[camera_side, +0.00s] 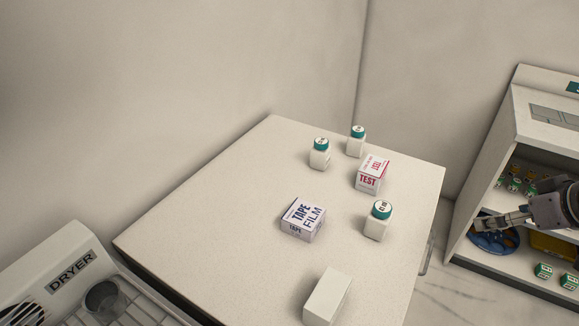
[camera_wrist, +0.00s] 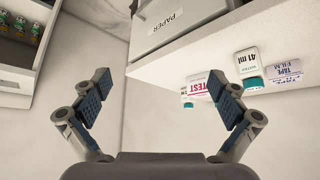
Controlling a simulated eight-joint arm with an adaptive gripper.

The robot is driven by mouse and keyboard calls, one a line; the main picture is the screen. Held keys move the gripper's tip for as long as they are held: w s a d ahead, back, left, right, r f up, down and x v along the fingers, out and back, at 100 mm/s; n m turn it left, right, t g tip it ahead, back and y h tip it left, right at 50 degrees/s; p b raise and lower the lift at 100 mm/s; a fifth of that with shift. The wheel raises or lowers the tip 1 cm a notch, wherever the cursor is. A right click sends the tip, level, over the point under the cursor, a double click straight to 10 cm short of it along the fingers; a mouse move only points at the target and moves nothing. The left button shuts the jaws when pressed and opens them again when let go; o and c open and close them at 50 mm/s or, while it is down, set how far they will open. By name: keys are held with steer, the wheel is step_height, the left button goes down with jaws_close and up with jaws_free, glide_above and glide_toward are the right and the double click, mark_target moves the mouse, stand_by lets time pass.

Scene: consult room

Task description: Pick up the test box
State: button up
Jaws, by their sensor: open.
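The test box (camera_side: 368,184), white with red lettering, sits on the white tabletop (camera_side: 240,180) toward its right side, between teal-capped bottles. In the wrist view the test box (camera_wrist: 203,86) is partly hidden behind the right finger. My gripper (camera_side: 482,222) is at the far right in the side view, off the table and in front of the open shelf unit, well apart from the box. The wrist view shows its two fingers (camera_wrist: 159,84) spread wide, with nothing between them.
A teal-capped bottle (camera_side: 377,221) stands just in front of the test box; two more (camera_side: 320,154) (camera_side: 356,141) stand behind it. A tape film box (camera_side: 302,220) and a plain white box (camera_side: 327,297) are nearer. A drawer labelled PAPER (camera_wrist: 180,25) shows in the wrist view.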

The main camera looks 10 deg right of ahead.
steer(key=w+a+r+n+g, duration=0.2)
steer(key=w+r, duration=0.4)
steer(key=w, duration=0.1)
steer(key=n+g, duration=0.5)
steer(key=n, duration=0.2)
glide_above(376, 165)
steer(key=shift+w+f, duration=0.1)
steer(key=shift+f, duration=0.55)
steer(key=shift+w+a+f, duration=0.15)
steer(key=shift+w+f, duration=0.05)
steer(key=shift+f, duration=0.2)
step_height(376, 165, down, 5)
steer(key=shift+r, duration=0.1)
steer(key=shift+s+f, duration=0.2)
steer(key=shift+f, duration=1.2)
steer(key=shift+s+f, duration=0.15)
steer(key=shift+f, duration=1.2)
